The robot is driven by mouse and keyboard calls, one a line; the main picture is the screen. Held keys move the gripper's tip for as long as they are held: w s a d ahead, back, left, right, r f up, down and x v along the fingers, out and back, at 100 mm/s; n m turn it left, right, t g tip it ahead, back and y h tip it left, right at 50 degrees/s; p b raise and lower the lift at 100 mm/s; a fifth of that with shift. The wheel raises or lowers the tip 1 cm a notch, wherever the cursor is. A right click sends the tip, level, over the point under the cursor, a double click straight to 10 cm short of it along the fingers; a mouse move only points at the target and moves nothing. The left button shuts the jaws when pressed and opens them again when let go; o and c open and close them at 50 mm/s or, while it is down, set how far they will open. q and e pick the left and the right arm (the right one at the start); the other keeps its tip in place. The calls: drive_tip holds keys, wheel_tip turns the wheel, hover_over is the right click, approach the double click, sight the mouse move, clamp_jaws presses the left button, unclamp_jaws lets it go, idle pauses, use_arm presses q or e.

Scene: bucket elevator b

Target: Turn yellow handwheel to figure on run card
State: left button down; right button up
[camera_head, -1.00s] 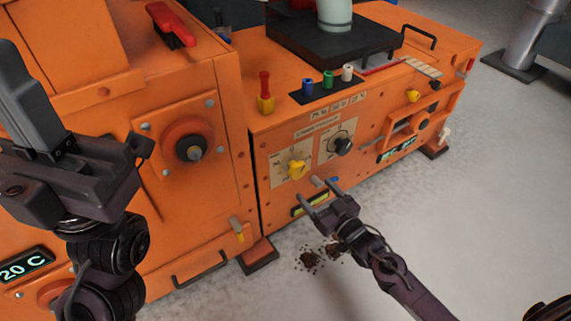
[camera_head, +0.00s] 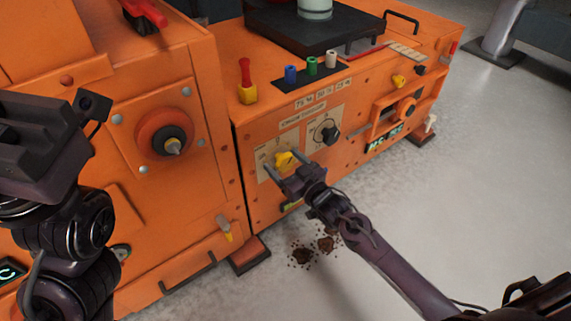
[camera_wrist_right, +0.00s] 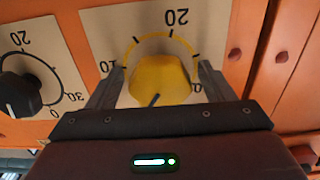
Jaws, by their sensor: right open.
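The yellow handwheel (camera_head: 284,159) sits on a pale dial plate low on the orange cabinet front. In the right wrist view the handwheel (camera_wrist_right: 160,78) lies between the fingers of my right gripper (camera_wrist_right: 163,70), which is open with a gap on each side. A dark mark on the handwheel points down and slightly left there. In the head view my right gripper (camera_head: 282,163) covers part of the plate. My left gripper (camera_head: 45,140) is cut off at the left edge. I cannot identify the run card.
A black knob (camera_head: 330,135) with its own dial is beside the handwheel. Small percentage labels (camera_head: 323,94) lie above. A red-and-yellow lever (camera_head: 247,83) and coloured pegs (camera_head: 312,66) stand on top. Dark spilled grains (camera_head: 304,256) lie on the floor.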

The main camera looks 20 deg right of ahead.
drive_tip(key=c, duration=1)
drive_tip(key=shift+o, duration=0.2)
